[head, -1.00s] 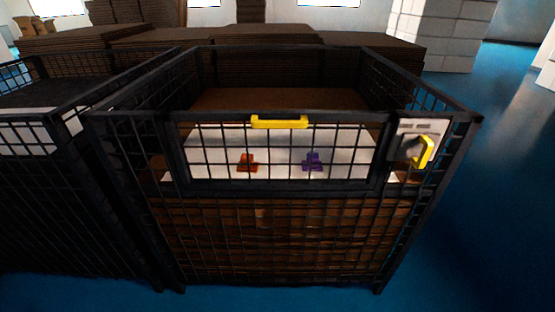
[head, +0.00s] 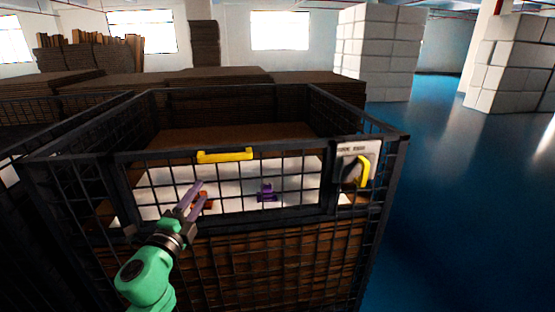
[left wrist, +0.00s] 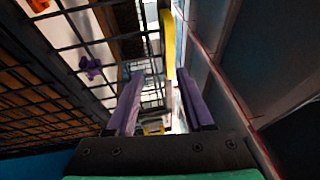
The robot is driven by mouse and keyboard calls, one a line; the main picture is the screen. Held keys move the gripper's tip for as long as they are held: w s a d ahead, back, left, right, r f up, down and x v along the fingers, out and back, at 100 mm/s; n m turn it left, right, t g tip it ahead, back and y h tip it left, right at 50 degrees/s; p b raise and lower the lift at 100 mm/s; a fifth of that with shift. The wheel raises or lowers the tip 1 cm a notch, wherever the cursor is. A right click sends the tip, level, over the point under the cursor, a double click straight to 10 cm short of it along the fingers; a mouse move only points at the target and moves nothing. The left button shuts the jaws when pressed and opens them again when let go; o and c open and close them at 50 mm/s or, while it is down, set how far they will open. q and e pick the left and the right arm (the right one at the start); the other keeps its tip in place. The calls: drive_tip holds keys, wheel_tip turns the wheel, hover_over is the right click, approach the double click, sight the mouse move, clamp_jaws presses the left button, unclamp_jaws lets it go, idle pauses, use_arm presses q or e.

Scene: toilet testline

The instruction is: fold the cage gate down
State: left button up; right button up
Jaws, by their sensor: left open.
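The black mesh cage gate (head: 290,208) stands upright in the front wall of the cage. Its yellow handle (head: 225,156) runs along the middle of the top bar. A yellow latch lever (head: 363,171) sits on a grey plate right of the gate. My left gripper (head: 197,190) is open and empty, in front of the gate's left half and below the handle in the head view. In the left wrist view its purple fingers (left wrist: 158,100) point up past the mesh, with the yellow handle (left wrist: 168,40) ahead between them. My right gripper is not in view.
Inside the cage, an orange-red part (head: 204,201) and a purple part (head: 267,193) are on a white surface behind the gate. Another black cage (head: 60,105) stands close on the left. The blue floor (head: 470,200) on the right is clear.

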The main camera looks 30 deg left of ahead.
sight(224, 158)
use_arm(q)
drive_tip(key=p+x, duration=0.1)
drive_tip(key=x, duration=0.3)
drive_tip(key=r+p+x, duration=0.1)
drive_tip(key=x, duration=0.4)
drive_tip(key=d+r+p+x, duration=0.1)
drive_tip(key=x, duration=0.4)
drive_tip(key=shift+w+a, duration=0.15)
drive_tip(key=shift+w, duration=0.25)
drive_tip(key=shift+f, duration=0.1)
drive_tip(key=shift+c, duration=0.4)
clamp_jaws()
